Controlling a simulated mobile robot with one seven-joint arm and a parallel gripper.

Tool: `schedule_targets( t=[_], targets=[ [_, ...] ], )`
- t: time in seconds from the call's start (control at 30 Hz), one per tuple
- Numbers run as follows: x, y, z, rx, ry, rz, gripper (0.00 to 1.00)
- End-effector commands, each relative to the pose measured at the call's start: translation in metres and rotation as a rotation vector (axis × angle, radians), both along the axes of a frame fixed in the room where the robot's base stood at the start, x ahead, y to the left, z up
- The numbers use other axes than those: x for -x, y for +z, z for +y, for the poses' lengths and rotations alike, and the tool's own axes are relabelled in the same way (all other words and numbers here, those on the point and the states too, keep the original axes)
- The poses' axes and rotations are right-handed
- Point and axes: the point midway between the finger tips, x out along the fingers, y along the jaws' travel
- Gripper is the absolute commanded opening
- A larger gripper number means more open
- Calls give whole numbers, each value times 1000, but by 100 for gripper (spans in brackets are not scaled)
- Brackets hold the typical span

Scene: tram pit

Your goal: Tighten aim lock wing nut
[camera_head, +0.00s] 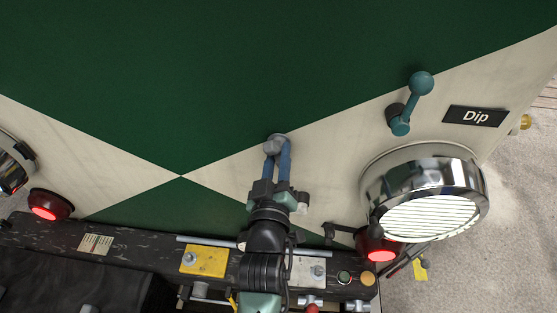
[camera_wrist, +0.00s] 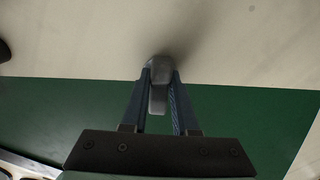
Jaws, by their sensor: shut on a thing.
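The wing nut (camera_head: 276,142) is a small grey rounded piece on the cream and green front panel, near the middle of the head view. In the wrist view the grey wing nut (camera_wrist: 159,72) sits between my fingertips, with one wing pointing down between the fingers. My gripper (camera_head: 277,152) has two blue fingers, which are shut on it from both sides. My gripper also shows in the wrist view (camera_wrist: 160,82). The fingers hide the sides of the nut, and its mount behind is hidden.
A chrome headlamp (camera_head: 425,185) juts out at the right, lit. A teal lever (camera_head: 412,100) stands above it beside a "Dip" plate (camera_head: 476,116). Red lamps (camera_head: 378,246) and (camera_head: 50,204) flank the dark bumper beam (camera_head: 130,247) below. The panel above my gripper is clear.

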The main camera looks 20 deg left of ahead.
Motion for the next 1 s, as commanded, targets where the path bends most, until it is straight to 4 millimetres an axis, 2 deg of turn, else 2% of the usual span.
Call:
schedule_targets(
  t=[0.5,1.0],
  targets=[
    [0,-2,1,-403,0,114,0],
    [1,-1,2,-538,0,156,0]
  ],
)
